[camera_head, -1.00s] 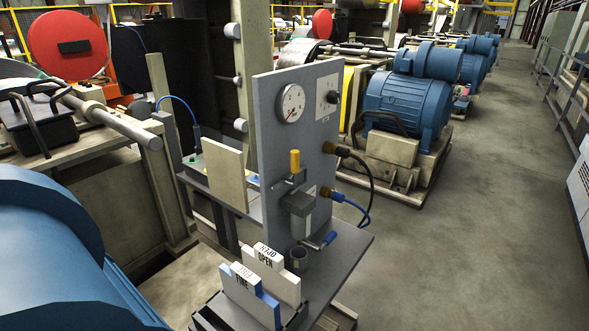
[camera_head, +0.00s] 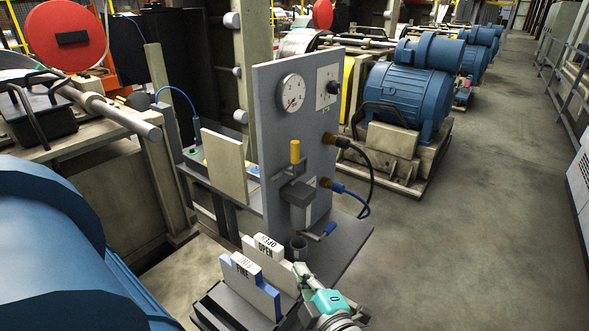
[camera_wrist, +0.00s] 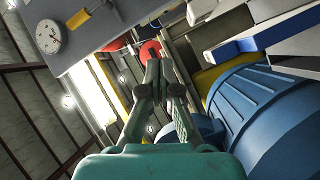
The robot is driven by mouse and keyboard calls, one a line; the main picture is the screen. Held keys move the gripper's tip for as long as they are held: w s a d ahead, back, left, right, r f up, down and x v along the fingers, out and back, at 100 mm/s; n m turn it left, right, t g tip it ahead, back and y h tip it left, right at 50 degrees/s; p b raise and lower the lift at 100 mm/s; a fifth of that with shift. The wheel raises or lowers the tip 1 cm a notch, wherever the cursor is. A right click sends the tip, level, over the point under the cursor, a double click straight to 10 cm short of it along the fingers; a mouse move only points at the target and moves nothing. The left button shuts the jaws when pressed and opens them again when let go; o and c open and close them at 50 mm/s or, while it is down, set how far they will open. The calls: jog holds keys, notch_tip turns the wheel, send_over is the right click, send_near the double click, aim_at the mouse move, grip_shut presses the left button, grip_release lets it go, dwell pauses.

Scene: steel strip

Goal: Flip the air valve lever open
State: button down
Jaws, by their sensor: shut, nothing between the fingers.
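The grey panel (camera_head: 278,120) stands upright on a shelf and carries a yellow-handled lever (camera_head: 295,152), pointing up above a grey valve or filter body (camera_head: 297,205). A short blue-handled lever (camera_head: 329,229) lies low at the panel's foot. I cannot tell for certain which one is the air valve lever. My gripper (camera_head: 302,273) is in front of the panel, below both handles and apart from them, beside the tags. In the wrist view its fingers (camera_wrist: 162,72) are together and empty; the yellow handle (camera_wrist: 78,20) shows at upper left.
White and blue tags marked OPEN and FINE (camera_head: 250,275) stand in a holder close left of my gripper. A round gauge (camera_head: 291,93) and hoses (camera_head: 362,180) sit on the panel. Blue motors (camera_head: 408,95) stand behind. The floor at right is clear.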

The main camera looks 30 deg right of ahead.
jog(key=w+d+r+n+h, duration=0.1)
jog(key=w+d+r+n, duration=0.1)
jog(key=r, duration=0.5)
jog(key=w+d+r+n, duration=0.2)
jog(key=w+r, duration=0.3)
jog(key=r, duration=0.2)
jog(key=shift+d+r+t+h, duration=0.25)
jog(key=shift+r+t+h, duration=0.05)
jog(key=shift+r+h, duration=0.1)
jog(key=shift+w, duration=0.15)
send_near(295, 159)
jog(key=w+a+r, duration=0.2)
jog(key=w+a, duration=0.1)
jog(key=w, duration=0.2)
jog(key=shift+w+d+f, duration=0.1)
jog(key=shift+w+d, duration=0.45)
jog(key=shift+d, duration=0.35)
jog(key=shift+w+d+f, duration=0.1)
jog(key=shift+w+d, duration=0.45)
jog(key=shift+d, duration=0.35)
